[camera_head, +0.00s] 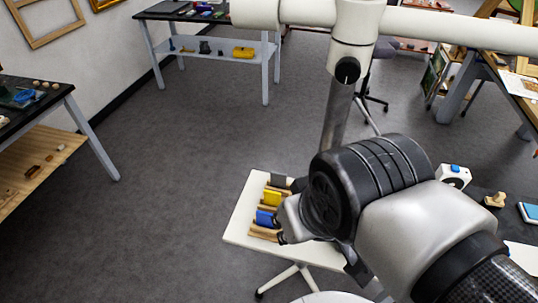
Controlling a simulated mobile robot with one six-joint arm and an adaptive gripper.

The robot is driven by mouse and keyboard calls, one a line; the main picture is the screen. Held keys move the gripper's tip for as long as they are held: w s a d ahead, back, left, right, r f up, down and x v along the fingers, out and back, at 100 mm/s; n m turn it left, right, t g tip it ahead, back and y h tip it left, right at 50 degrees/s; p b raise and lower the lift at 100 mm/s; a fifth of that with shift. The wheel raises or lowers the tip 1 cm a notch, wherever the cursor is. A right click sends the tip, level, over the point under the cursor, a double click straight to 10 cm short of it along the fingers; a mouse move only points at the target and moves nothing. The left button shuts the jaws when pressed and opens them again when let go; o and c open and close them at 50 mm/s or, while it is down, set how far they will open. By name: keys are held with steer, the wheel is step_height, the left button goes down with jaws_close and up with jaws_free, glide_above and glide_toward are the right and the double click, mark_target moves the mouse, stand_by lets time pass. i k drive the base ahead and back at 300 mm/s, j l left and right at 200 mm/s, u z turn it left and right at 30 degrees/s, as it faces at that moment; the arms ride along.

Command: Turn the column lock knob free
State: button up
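A black round knob (347,70) sits on the white collar of a stand at the upper middle. I take it for the column lock knob; whether it is tight or loose cannot be told. The grey metal column (337,115) runs down from this collar, and its lower part is hidden behind my arm. My gripper (284,228) is at the end of my arm, which comes in from the lower right. It is below and nearer than the knob, apart from it in the picture. Its fingers are mostly hidden by the wrist.
A white boom (450,28) crosses the top. A small white table (240,222) with a wooden rack of yellow and blue blocks lies beside my gripper. A wooden piece (495,200) and a blue-topped box (529,212) lie at right. Open grey floor (185,165) lies left.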

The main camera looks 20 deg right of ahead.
mark_target(348, 69)
steer(key=z, duration=0.9)
